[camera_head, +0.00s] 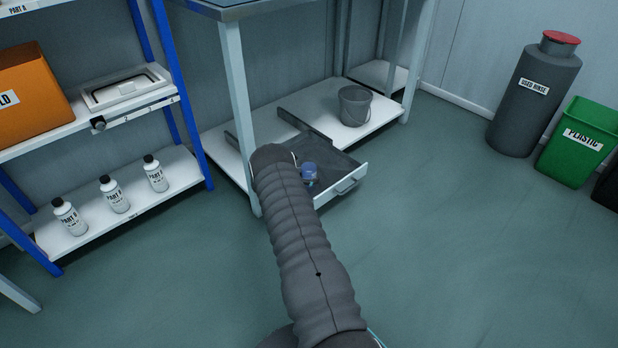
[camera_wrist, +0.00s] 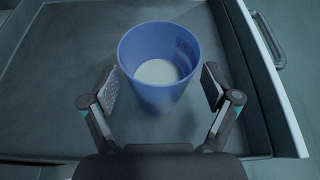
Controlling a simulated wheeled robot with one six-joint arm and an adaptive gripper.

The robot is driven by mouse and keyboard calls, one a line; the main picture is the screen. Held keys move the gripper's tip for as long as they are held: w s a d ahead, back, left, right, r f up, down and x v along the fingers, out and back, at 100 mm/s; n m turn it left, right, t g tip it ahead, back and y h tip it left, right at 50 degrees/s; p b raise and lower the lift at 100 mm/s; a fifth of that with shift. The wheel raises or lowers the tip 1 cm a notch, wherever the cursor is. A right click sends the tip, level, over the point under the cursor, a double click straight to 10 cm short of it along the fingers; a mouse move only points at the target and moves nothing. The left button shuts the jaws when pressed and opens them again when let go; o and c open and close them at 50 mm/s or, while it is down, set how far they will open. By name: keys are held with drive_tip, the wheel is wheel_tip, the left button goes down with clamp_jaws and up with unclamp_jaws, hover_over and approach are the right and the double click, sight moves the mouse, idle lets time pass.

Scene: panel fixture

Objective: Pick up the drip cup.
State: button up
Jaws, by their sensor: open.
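The drip cup (camera_wrist: 158,92) is a blue, open-topped cup with a pale bottom inside. It stands upright in an open drawer (camera_wrist: 55,118) with a dark floor. My gripper (camera_wrist: 158,82) is open, with one finger pad on each side of the cup; small gaps seem to show between the pads and the cup wall. In the head view the blue cup (camera_head: 309,171) shows at the end of my arm, in the drawer (camera_head: 350,178) under the workbench. My arm hides part of the drawer, and the gripper is mostly hidden there.
The drawer's front wall and handle (camera_wrist: 270,40) are right of the cup. A grey bucket (camera_head: 355,106) stands on the low shelf behind. A bench leg (camera_head: 240,110) rises close left of my arm. Blue-posted shelving with white bottles (camera_head: 115,195) is at left.

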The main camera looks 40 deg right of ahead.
drive_tip(key=shift+x, duration=0.85)
drive_tip(key=c, duration=1.3)
drive_tip(key=shift+r, duration=0.1)
drive_tip(key=shift+c, duration=0.2)
